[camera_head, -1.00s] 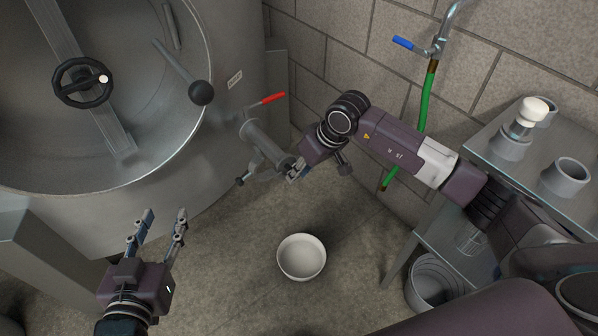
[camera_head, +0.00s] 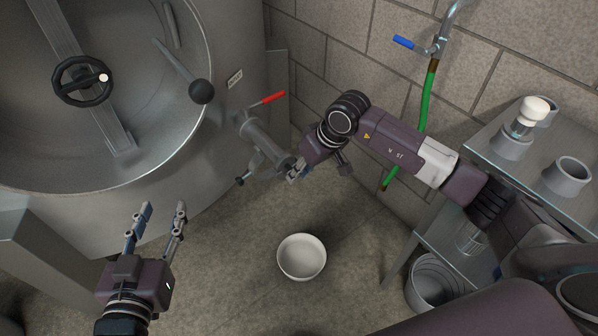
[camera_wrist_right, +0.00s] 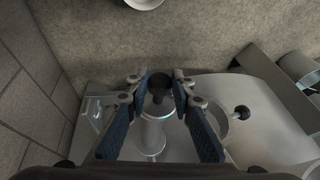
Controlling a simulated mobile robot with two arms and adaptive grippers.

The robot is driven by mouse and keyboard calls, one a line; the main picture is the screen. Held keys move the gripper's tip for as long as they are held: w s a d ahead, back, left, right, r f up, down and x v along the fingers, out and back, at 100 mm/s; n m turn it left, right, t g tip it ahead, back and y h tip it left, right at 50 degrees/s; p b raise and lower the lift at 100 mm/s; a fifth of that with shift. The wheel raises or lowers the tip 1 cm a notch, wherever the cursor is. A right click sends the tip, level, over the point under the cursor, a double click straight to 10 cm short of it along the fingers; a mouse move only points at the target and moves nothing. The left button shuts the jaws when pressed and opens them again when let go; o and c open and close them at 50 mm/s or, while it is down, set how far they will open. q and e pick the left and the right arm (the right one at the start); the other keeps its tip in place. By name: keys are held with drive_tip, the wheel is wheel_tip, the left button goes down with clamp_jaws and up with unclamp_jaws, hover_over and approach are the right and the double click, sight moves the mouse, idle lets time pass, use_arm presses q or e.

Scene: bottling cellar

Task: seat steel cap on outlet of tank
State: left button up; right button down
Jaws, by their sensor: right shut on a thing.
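The tank (camera_head: 240,60) is a large steel vessel at the left in the head view. Its outlet (camera_head: 265,140) is a steel pipe that slants down to the right from its side. My right gripper (camera_head: 292,174) is at the outlet's lower end. In the right wrist view its fingers (camera_wrist_right: 160,82) stand on either side of a small dark round piece (camera_wrist_right: 158,88), apparently the cap, in line with the pipe (camera_wrist_right: 153,132). I cannot tell whether it is seated; the fingers mostly hide it in the head view. My left gripper (camera_head: 162,212) is open and empty, above the floor.
A red-handled valve lever (camera_head: 272,97) is above the outlet. A white bowl (camera_head: 302,257) is on the floor below. A steel table (camera_head: 483,140) with grey cups (camera_head: 567,177) is at right. A green hose (camera_head: 426,100) hangs on the wall. The floor around the bowl is clear.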

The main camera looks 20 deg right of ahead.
drive_tip(key=c, duration=1.6)
unclamp_jaws()
drive_tip(key=shift+d, duration=0.1)
use_arm(q)
drive_tip(key=shift+s+a+r, duration=0.1)
drive_tip(key=shift+a+r, duration=0.05)
drive_tip(key=shift+a, duration=1)
use_arm(e)
wheel_tip(320, 180, up, 9)
drive_tip(key=s, duration=0.2)
use_arm(q)
drive_tip(key=shift+s+a, duration=0.1)
drive_tip(key=shift+s, duration=0.05)
use_arm(e)
drive_tip(key=shift+s+a+f, duration=0.2)
drive_tip(key=shift+f, duration=0.05)
